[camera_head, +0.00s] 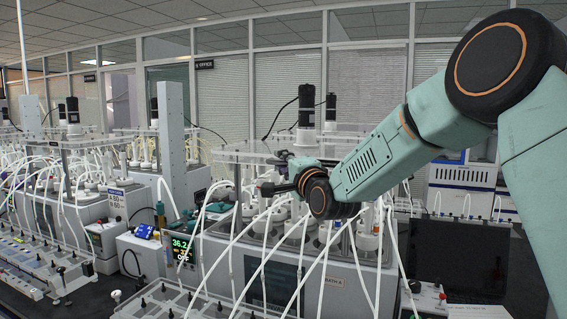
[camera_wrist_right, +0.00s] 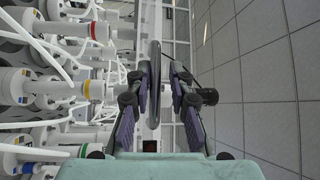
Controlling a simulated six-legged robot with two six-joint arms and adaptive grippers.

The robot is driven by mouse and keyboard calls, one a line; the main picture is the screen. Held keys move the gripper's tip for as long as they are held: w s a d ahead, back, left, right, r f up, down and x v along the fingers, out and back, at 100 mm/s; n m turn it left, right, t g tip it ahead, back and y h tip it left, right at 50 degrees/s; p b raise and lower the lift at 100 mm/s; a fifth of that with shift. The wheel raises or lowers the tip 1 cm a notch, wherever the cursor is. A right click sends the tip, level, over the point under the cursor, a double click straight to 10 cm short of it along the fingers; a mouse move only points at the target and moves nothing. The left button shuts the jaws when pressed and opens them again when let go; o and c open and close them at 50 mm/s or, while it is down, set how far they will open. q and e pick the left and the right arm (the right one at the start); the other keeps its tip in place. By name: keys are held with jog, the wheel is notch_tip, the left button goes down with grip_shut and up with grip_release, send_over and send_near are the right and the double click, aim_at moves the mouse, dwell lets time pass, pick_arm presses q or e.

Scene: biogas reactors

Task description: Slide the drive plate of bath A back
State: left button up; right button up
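The bath in front of me (camera_head: 345,283) has a white body with a nameplate whose lettering is too small to read surely. Its clear drive plate (camera_head: 238,155) lies above the bottles and carries a black motor (camera_head: 306,107). My right gripper (camera_head: 277,188) is at the plate's near side, above the bottle tops. In the right wrist view, a dark rounded bar (camera_wrist_right: 155,85), probably a handle, stands between the fingers of my right gripper (camera_wrist_right: 159,85). A pale gap shows beside the right finger, so the gripper looks open. My left gripper is not in view.
White tubes (camera_head: 340,240) run from the bottles toward the near panel (camera_head: 185,300). A second bath (camera_head: 60,195) with its own motor stands at the left. A grey column (camera_head: 171,130) rises between them. A dark screen (camera_head: 445,255) stands at the right.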

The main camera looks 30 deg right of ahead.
jog(key=shift+a, duration=0.1)
jog(key=shift+c, duration=0.3)
jog(key=shift+w+d+f, duration=0.25)
jog(key=shift+d+f, duration=0.05)
jog(key=shift+d, duration=0.15)
grip_shut()
jog(key=shift+a, duration=0.15)
jog(key=w+d, duration=0.6)
jog(key=d, duration=0.1)
jog(key=shift+r, duration=0.1)
